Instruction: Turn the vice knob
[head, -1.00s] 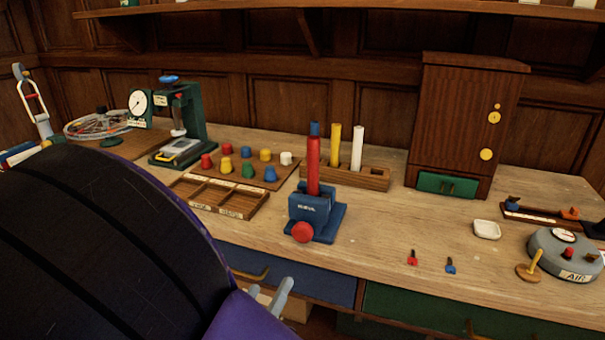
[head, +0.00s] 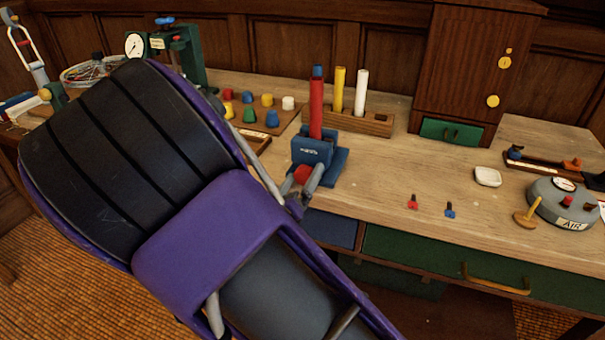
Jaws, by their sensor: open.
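The blue vice (head: 313,150) stands near the front edge of the wooden bench, with a red cylinder with a blue top (head: 316,105) upright in it. Its red knob (head: 303,174) faces the front and is partly hidden by my gripper. My gripper (head: 303,183) is at the knob, its grey fingers open, one to the right of the knob and one to the left. I cannot tell whether the fingers touch the knob.
Behind the vice is a wooden rack (head: 350,121) with a yellow and a white cylinder. My arm covers much of the bench's left side. Small red (head: 413,202) and blue (head: 450,210) pieces lie to the right, near a grey air gauge (head: 562,203). The bench between is mostly clear.

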